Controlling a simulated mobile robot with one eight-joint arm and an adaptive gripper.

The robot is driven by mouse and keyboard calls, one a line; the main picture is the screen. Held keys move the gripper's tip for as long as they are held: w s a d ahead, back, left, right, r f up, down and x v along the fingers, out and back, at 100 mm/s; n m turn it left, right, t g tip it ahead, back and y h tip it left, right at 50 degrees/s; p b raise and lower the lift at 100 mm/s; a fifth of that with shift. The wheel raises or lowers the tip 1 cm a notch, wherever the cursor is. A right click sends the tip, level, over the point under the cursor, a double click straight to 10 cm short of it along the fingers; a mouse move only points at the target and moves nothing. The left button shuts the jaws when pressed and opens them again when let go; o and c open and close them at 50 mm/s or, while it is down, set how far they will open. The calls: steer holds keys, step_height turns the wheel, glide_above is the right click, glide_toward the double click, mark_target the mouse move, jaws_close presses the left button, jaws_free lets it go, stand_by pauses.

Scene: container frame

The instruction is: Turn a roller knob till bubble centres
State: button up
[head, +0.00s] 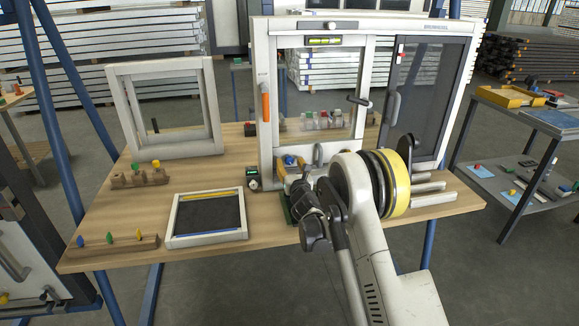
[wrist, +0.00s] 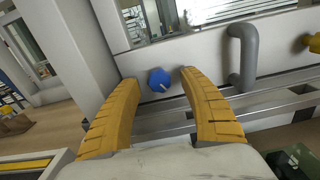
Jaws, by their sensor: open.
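A blue roller knob (wrist: 159,80) with a pale pointer mark sits on the lower rail of the white frame (wrist: 125,30). It also shows small at the foot of the frame in the head view (head: 290,161). My gripper (wrist: 159,77) is open, its yellow fingers either side of the blue knob with visible gaps. The tips are close to the rail; I cannot tell whether they touch it. A yellow knob (wrist: 315,42) is at the right edge of the wrist view. A yellow-green level vial (head: 323,41) is on the frame's top rail; its bubble is too small to read.
A grey handle (wrist: 243,55) stands out from the rail right of my gripper. On the wooden table (head: 110,225) are a small white window frame (head: 115,110), a framed dark tray (head: 177,222) and peg blocks. A small dial device (head: 252,178) stands left of my gripper.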

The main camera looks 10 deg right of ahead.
steer(key=shift+w, duration=0.3)
jaws_close()
